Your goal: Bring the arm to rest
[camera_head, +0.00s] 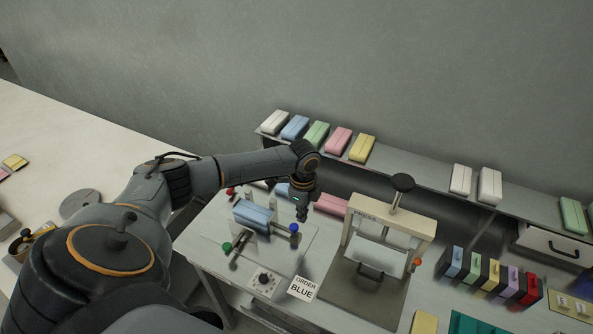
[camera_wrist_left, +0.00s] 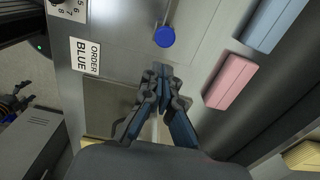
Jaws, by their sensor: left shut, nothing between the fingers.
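My left arm reaches in from the left in the head view. Its gripper (camera_head: 301,212) hangs pointing down over the table, beside the blue-knobbed lever and left of the press. In the left wrist view the left gripper (camera_wrist_left: 161,72) has its fingers together with nothing between them. The blue knob (camera_head: 294,228) stands just below the gripper in the head view; it also shows in the left wrist view (camera_wrist_left: 164,37). A blue pack (camera_head: 252,215) sits in the fixture to the left of the gripper.
The press (camera_head: 391,218) with a black knob stands right of the gripper. An "ORDER BLUE" card (camera_head: 302,289) lies at the front. A shelf (camera_head: 425,172) with coloured packs runs along the wall. Coloured blocks (camera_head: 490,278) stand at the right. A pink pack (camera_wrist_left: 231,82) lies near the gripper.

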